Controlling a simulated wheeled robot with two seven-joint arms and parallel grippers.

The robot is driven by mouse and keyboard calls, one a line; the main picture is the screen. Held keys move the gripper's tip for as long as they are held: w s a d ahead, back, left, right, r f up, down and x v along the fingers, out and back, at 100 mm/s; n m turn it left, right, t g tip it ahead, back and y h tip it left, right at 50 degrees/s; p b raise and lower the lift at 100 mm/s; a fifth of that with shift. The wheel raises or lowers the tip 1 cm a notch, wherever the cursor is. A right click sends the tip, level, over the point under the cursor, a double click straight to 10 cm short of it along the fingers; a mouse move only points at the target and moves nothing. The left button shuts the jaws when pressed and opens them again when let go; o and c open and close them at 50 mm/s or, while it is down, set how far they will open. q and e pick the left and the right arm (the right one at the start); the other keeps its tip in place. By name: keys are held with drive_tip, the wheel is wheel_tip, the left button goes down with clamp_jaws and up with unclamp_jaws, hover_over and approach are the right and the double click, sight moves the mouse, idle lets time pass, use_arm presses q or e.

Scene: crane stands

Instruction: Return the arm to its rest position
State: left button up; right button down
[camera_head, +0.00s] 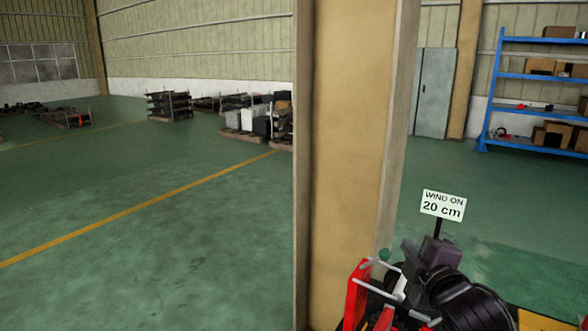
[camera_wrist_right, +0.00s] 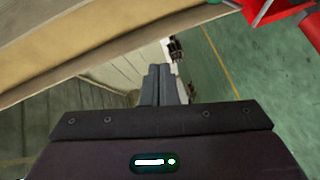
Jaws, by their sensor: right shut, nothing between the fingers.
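My right gripper (camera_head: 412,250) is at the lower right of the head view, in front of the beige column and beside the red crane stand (camera_head: 355,295). In the right wrist view its two grey fingers (camera_wrist_right: 160,72) are pressed together with nothing between them. Part of a red frame (camera_wrist_right: 280,12) shows at that view's top right, apart from the fingers. A small green ball (camera_head: 384,254) is just left of the gripper in the head view. My black right wrist and forearm hide much of the stand. My left gripper is not in view.
A beige column (camera_head: 350,140) rises close to my right arm. A sign (camera_head: 443,206) reads "WIND ON 20 cm". A blue shelf (camera_head: 540,78) with boxes stands at the back right, and loaded racks (camera_head: 170,105) stand far off. The green floor at left is clear.

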drive_tip(key=s+a+f+m+g+h, duration=0.1)
drive_tip(key=s+f+m+g, duration=0.6)
drive_tip(key=s+f, duration=0.65)
drive_tip(key=s+a+f+m+g, duration=0.2)
drive_tip(key=s+f+m+g, duration=0.45)
drive_tip(key=s+f, duration=0.75)
wheel_tip(320, 180, down, 29)
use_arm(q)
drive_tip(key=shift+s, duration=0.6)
use_arm(e)
drive_tip(key=s+d+f+g, duration=0.1)
drive_tip(key=s+d+f, duration=0.1)
drive_tip(key=s+f, duration=0.7)
drive_tip(key=s+d+f+g, duration=0.1)
drive_tip(key=s+d+f, duration=0.1)
drive_tip(key=s+f, duration=0.7)
drive_tip(key=s, duration=0.2)
drive_tip(key=shift+s+f, duration=0.25)
drive_tip(key=shift+s, duration=0.05)
drive_tip(key=shift+d, duration=0.1)
